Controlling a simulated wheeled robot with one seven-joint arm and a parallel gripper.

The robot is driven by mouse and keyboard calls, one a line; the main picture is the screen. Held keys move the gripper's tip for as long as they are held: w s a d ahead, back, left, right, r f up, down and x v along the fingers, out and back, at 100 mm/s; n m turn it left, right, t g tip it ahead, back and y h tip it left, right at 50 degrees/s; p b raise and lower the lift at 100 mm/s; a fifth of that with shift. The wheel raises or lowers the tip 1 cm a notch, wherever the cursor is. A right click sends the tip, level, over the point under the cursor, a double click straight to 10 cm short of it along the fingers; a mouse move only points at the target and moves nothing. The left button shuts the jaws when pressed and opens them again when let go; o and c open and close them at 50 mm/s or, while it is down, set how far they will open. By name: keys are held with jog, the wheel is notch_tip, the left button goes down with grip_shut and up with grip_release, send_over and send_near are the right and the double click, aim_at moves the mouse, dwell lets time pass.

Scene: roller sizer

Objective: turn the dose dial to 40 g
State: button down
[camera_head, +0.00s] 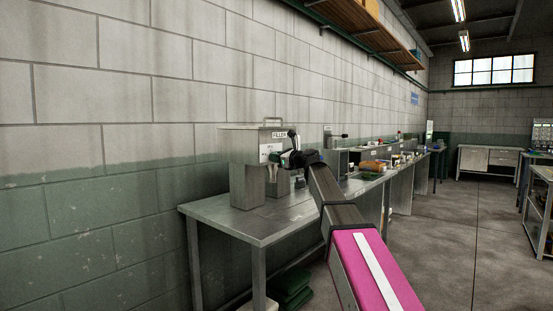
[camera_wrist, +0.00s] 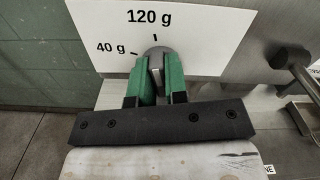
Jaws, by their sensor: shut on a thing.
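The dose dial (camera_wrist: 155,66) is a grey knob on a white scale plate (camera_wrist: 197,32) in the wrist view. The plate reads 40 g at the left and 120 g at the top, each with a short black tick. My gripper (camera_wrist: 159,66) has its green fingers shut on the dial, one at each side. The fingers hide much of the dial, and I cannot tell exactly which mark it points to. In the head view, the grey metal filler (camera_head: 240,146) stands on a steel table, with my gripper (camera_head: 285,158) at its front.
A lever with a dark handle (camera_wrist: 290,54) is to the right of the scale plate. The steel table (camera_head: 250,226) stands along the block wall. Further benches with small items continue behind it. The floor to the right (camera_head: 440,250) is open.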

jog(key=n, duration=1.1)
jog(key=shift+s+f+n, duration=0.1)
jog(key=shift+n, duration=0.2)
dwell(0.6)
jog(key=c, duration=1.1)
grip_release()
jog(key=shift+c, duration=0.2)
jog(key=v, duration=1)
jog(key=shift+s+d, duration=0.3)
